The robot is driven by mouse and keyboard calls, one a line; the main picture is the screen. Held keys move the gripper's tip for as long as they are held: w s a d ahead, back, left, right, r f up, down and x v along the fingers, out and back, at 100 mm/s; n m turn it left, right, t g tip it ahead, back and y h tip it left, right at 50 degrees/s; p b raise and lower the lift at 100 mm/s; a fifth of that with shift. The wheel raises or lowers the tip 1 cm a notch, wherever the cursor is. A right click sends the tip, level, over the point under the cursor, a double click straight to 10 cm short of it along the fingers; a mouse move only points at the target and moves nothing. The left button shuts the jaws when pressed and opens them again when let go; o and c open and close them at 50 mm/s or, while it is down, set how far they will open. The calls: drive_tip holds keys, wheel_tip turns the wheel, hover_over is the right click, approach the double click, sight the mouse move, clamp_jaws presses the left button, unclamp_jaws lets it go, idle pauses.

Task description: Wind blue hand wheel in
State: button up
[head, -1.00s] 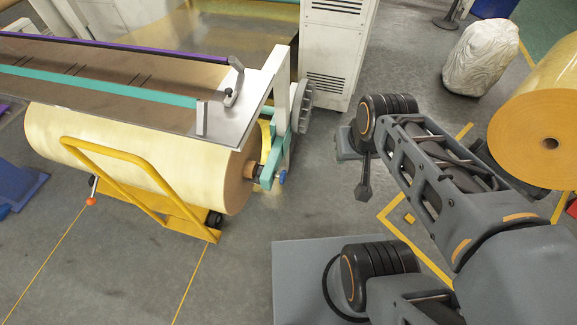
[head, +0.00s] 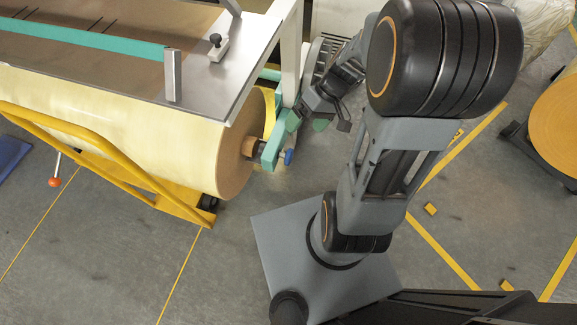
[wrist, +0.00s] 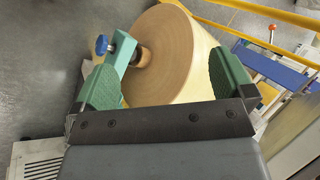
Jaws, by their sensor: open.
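The blue hand wheel (head: 288,157) is a small knob on the end of the green bracket (head: 272,152) at the right end of the large yellow tape roll (head: 215,130). My gripper (head: 307,122) is to the right of the bracket and a little above the wheel in the head view. In the wrist view my gripper (wrist: 165,85) is open, with nothing between its pads. The wheel is apart from both pads.
A yellow trolley frame (head: 95,148) stands in front of the roll. The machine's metal plate (head: 225,75) overhangs it. The floor (head: 225,245) in front is clear. Another orange-yellow roll (head: 555,130) is far right.

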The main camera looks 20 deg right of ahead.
drive_tip(key=w+d+f+t+y+b, duration=0.1)
drive_tip(key=f+y+b, duration=0.15)
drive_tip(key=f, duration=0.45)
drive_tip(key=w+d+f+t+y+b, duration=0.1)
drive_tip(key=f+y+b, duration=0.1)
drive_tip(key=f+b, duration=0.35)
drive_tip(key=w+d+f+y+b, duration=0.2)
drive_tip(key=f, duration=0.6)
drive_tip(key=m+t+y+b, duration=0.2)
drive_tip(key=t+b, duration=0.8)
approach(290, 156)
wheel_tip(290, 156, down, 3)
drive_tip(key=d, duration=0.3)
drive_tip(key=shift+h, duration=0.25)
drive_tip(key=b+x, duration=0.3)
drive_tip(key=x, duration=1)
drive_tip(key=shift+s+a+b, duration=0.1)
drive_tip(key=shift+b, duration=0.2)
drive_tip(key=c, duration=0.8)
